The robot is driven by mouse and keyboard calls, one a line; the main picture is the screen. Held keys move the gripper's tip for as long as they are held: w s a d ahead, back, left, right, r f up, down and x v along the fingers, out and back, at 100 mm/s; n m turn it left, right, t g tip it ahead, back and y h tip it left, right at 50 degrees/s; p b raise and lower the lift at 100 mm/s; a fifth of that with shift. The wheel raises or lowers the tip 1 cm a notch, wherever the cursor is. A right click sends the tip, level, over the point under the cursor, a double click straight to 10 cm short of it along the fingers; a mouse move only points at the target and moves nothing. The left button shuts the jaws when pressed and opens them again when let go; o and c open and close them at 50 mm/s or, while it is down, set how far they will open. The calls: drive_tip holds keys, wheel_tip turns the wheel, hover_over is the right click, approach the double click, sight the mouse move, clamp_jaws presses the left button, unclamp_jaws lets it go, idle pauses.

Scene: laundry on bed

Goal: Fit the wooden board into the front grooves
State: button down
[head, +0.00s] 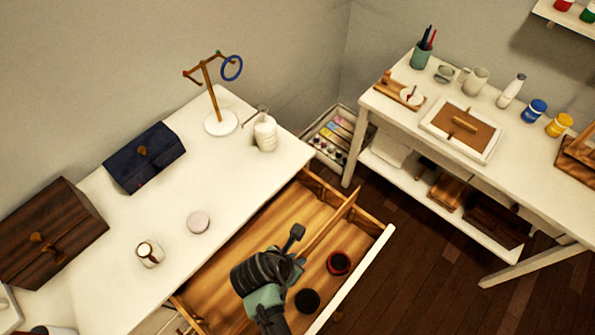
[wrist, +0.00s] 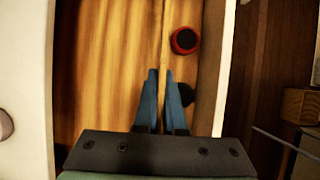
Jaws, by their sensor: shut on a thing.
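The wooden board (head: 335,222) stands on edge as a thin divider inside the open wooden drawer (head: 265,235). Its far end is at or close to the drawer's far side wall. In the wrist view the board (wrist: 160,32) runs up and away from between my blue fingers. My gripper (head: 297,233) is shut on the board, low inside the drawer; the fingers also show in the wrist view (wrist: 160,75). The grooves cannot be made out, and my gripper and arm hide the board's near part, so I cannot tell whether it is seated.
A red-rimmed round container (head: 338,262) and a black round one (head: 307,299) sit on the drawer floor between board and drawer front. The white tabletop (head: 165,215) holds a jar (head: 149,253), a pink disc (head: 198,221) and boxes. Left of the board, the drawer floor looks clear.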

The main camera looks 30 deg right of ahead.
drive_tip(key=shift+f+b, duration=0.95)
drive_tip(key=shift+f, duration=1)
drive_tip(key=shift+p, duration=0.95)
drive_tip(key=shift+f+b, duration=3.6)
drive_tip(key=shift+f, duration=1.45)
drive_tip(key=c, duration=0.9)
unclamp_jaws()
drive_tip(key=shift+r, duration=0.1)
